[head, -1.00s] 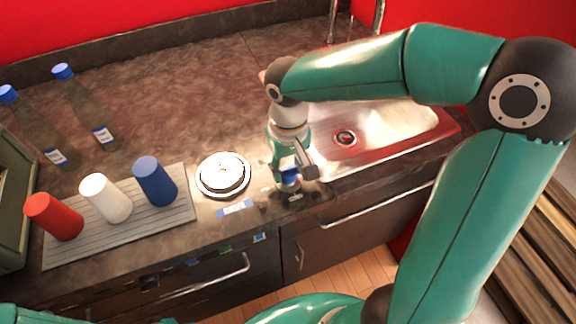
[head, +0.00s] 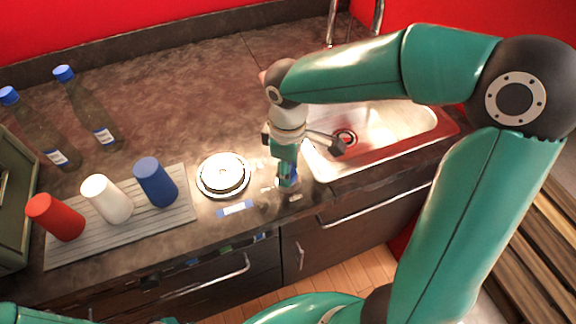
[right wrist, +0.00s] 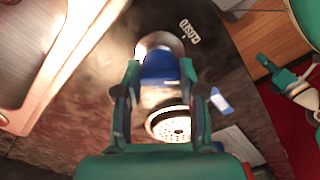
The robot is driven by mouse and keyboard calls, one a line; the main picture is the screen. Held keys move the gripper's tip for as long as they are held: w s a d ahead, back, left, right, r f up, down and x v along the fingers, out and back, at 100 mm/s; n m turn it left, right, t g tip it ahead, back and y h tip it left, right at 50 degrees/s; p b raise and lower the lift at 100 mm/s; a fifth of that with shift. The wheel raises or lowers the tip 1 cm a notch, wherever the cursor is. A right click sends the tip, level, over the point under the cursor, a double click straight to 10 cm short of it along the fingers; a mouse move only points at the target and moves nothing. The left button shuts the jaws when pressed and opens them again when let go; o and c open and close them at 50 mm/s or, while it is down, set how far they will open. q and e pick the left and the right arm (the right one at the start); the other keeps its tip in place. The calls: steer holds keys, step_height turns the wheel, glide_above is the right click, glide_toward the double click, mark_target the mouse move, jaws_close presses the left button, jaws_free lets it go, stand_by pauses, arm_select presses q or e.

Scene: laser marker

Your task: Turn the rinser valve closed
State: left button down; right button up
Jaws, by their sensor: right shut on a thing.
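The rinser (head: 223,175) is a round white disc with a dark rim set on the counter; it also shows in the right wrist view (right wrist: 170,126). The valve has a blue handle (right wrist: 160,68) on a round metal base, to the right of the rinser in the head view. My right gripper (head: 288,182) points down over the valve, and in the right wrist view its two fingers (right wrist: 158,80) stand on either side of the blue handle, shut on it. In the head view the gripper mostly hides the handle.
A grey ribbed mat (head: 120,232) carries a red cup (head: 55,217), a white cup (head: 107,199) and a blue cup (head: 155,182). Two bottles (head: 88,108) stand behind. A metal sink (head: 385,135) lies to the right. The counter behind the rinser is clear.

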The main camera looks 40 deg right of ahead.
steer(key=n, duration=0.3)
steer(key=shift+n, duration=0.4)
steer(key=shift+n+p, duration=0.6)
steer(key=shift+n, duration=1.4)
steer(key=o, duration=1.1)
steer(key=shift+o, duration=0.2)
step_height(320, 180, up, 12)
